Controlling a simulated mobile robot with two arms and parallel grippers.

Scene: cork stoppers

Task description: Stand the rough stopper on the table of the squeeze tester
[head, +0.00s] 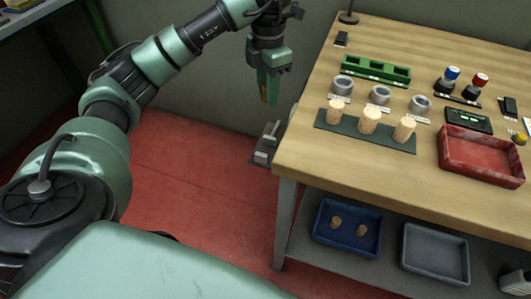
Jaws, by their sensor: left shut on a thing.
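My left gripper (267,92) hangs fingers down in the air, left of the wooden bench. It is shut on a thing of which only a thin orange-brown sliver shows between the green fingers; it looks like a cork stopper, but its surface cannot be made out. A grey device (265,146) with a flat plate and upright blocks sits at the bench's left edge, below the gripper; it may be the squeeze tester. Three pale cork stoppers stand on a dark green strip (352,132): left (335,110), middle (369,120) and right (404,128). My right gripper is out of view.
On the bench (300,160) are grey rings (380,95), a green slotted rack (376,70), blue- and red-topped pieces, a dark display box (468,120) and a red tray (480,177). Below are a blue tray (345,250) with two corks and an empty grey tray (436,255).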

